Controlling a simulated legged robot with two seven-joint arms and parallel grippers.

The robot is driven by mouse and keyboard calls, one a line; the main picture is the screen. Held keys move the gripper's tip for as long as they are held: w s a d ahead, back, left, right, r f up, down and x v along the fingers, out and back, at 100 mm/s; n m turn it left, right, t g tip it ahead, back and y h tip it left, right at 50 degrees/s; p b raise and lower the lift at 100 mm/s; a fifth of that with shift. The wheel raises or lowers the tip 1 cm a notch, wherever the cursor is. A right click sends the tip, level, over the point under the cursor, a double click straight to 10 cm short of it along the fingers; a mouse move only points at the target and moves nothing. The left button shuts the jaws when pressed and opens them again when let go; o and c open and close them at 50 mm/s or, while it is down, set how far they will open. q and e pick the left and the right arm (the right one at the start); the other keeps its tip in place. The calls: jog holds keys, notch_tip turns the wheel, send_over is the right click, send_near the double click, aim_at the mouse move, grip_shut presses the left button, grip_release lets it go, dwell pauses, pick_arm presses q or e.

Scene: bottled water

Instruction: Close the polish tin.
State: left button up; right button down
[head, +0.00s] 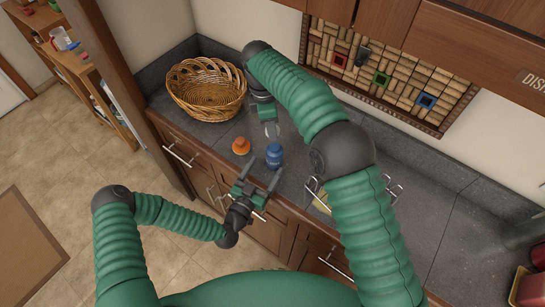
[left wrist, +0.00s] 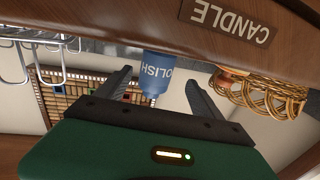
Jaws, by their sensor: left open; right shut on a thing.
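The polish tin (head: 274,155) is blue and stands upright on the dark counter near its front edge. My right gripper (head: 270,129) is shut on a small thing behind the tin. What it holds is too small and pale to make out. I cannot make out a separate lid.
A small orange container (head: 241,147) stands just left of the tin. A wicker basket (head: 206,92) sits at the back left. A wire rack (head: 392,188) is on the right. Drawer fronts with handles (head: 181,157) lie below the counter edge.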

aim_at(272, 162)
pick_arm(q)
jog(key=x, duration=0.3)
jog(key=d+x, duration=0.1)
jog(key=x, duration=0.2)
jog(key=shift+s+r, duration=0.1)
jog(key=shift+s, duration=0.1)
jog(key=shift+w, duration=0.4)
jog(key=shift+a, duration=0.25)
jog(key=shift+c, duration=0.4)
jog(key=shift+d, duration=0.2)
jog(key=c, duration=1.2)
jog(key=shift+a, duration=0.1)
grip_shut()
